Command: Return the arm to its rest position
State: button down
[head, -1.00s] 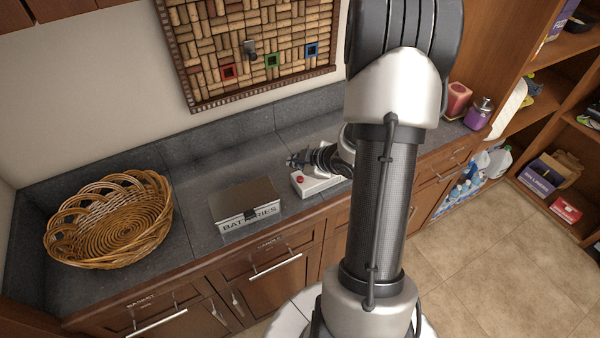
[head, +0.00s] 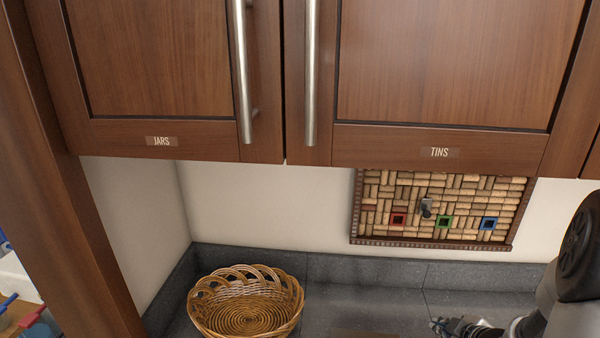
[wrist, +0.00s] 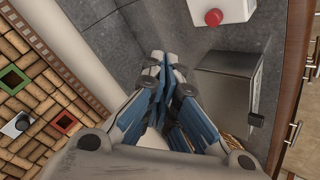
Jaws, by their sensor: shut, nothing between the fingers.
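My gripper (head: 440,326) shows at the bottom right of the head view, above the grey counter, with part of my arm to its right. In the wrist view the fingers of my gripper (wrist: 165,62) are together with nothing between them. They are apart from the box and the wall.
A wicker basket (head: 247,305) stands on the counter (head: 335,298). The batteries box (wrist: 226,88) and a white device with a red button (wrist: 240,10) are near my gripper. A cork board (head: 375,190) hangs behind, below the wall cabinets (head: 430,70).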

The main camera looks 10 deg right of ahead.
jog(key=s+a+r+m+g+h+b, duration=0.25)
jog(key=a+r+m+b, duration=0.2)
jog(key=a+r, duration=0.5)
jog(key=s+a+r+m+g+y+b, duration=0.2)
jog(key=s+a+r+m+y+b, duration=0.1)
jog(key=s+a, duration=1.3)
jog(key=shift+s+a+r+m, duration=0.15)
jog(key=shift+s+a+m, duration=0.3)
jog(key=shift+s, duration=0.45)
jog(key=shift+d, duration=0.1)
